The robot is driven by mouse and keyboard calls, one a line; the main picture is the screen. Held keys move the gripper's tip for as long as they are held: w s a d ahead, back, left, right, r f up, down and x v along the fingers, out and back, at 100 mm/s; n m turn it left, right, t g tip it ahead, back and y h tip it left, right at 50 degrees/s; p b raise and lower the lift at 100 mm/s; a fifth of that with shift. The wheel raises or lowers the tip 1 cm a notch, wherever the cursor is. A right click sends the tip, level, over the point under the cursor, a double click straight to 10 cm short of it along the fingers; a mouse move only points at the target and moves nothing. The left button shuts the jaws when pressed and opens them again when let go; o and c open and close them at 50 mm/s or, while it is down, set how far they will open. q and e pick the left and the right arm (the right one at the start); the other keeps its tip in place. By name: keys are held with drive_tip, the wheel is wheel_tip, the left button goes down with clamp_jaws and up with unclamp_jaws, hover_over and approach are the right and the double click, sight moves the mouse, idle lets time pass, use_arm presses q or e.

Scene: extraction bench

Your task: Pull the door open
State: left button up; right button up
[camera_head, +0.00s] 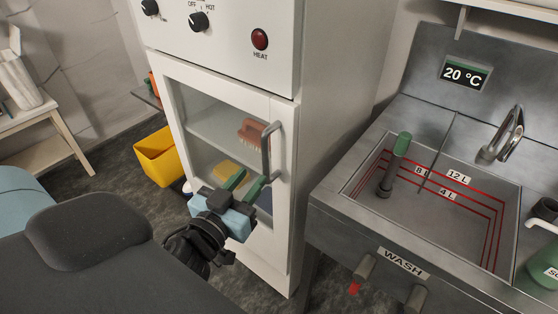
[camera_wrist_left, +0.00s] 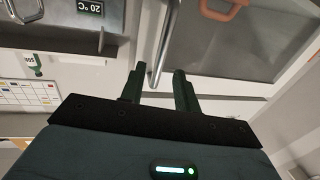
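The door (camera_head: 283,211) is a white-framed glass door on the front of a tall white cabinet, and it looks shut. Its grey bar handle (camera_head: 266,152) stands upright near the right edge. My left gripper (camera_head: 248,183) is at the handle's lower end, with its green fingers open. In the left wrist view, the handle (camera_wrist_left: 167,42) comes down between the two spread fingers (camera_wrist_left: 158,84) with gaps visible beside it. Whether a finger touches the bar I cannot tell. My right gripper is not in view.
Behind the glass, a pink brush (camera_head: 254,133) and a yellow item (camera_head: 228,170) sit on shelves. A steel sink (camera_head: 420,205) stands to the right of the cabinet. A yellow bin (camera_head: 160,157) is on the floor to the left. Dark floor lies before the door.

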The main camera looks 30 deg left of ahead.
sight(264, 161)
use_arm(q)
drive_tip(key=shift+w+a+p, duration=0.2)
drive_tip(key=shift+w, duration=1.05)
drive_tip(key=shift+w+a+p, duration=0.15)
drive_tip(key=shift+w+p, duration=0.05)
drive_tip(key=shift+w, duration=1.1)
drive_tip(key=shift+w+a+p, duration=0.2)
drive_tip(key=shift+w, duration=1.05)
clamp_jaws()
